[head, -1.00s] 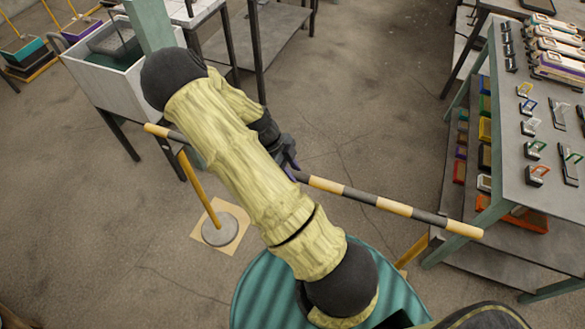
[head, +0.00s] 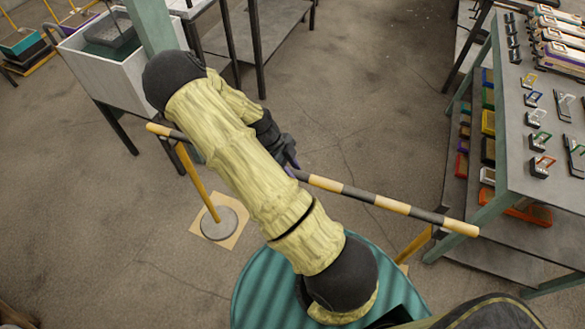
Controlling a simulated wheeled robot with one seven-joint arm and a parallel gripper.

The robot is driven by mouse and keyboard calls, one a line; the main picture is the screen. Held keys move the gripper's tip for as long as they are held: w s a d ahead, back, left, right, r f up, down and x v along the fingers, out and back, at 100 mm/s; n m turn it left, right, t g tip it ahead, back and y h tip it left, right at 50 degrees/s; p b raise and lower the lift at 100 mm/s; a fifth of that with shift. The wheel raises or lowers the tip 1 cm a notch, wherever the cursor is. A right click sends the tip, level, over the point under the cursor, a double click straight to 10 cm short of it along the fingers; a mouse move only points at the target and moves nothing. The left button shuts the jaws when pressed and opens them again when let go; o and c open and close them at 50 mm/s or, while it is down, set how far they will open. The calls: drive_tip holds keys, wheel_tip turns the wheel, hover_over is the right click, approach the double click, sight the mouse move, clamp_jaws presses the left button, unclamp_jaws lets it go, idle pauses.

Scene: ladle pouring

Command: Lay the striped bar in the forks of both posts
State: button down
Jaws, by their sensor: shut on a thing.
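My gripper (head: 288,162) is shut on the striped bar (head: 345,190), near its middle. The bar has black and pale yellow bands and runs from upper left to lower right, its middle left part hidden behind my arm. One yellow post (head: 202,190) stands on a round grey base (head: 225,222) at left; its top is close to the bar's left end in the picture. Its fork is not clear. A second yellow post (head: 414,246) shows partly below the bar's right end, its base hidden. I cannot tell whether the bar touches either post.
A table (head: 520,150) with small locks and a lower shelf of coloured bins stands at right, near the bar's right end. A white bin on a stand (head: 95,75) is at upper left. The floor between is clear.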

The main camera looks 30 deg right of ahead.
drive_tip(key=shift+f, duration=0.15)
drive_tip(key=c, duration=1)
unclamp_jaws()
drive_tip(key=shift+c, duration=0.2)
drive_tip(key=v, duration=1.7)
drive_tip(key=shift+w, duration=0.15)
drive_tip(key=shift+a, duration=0.1)
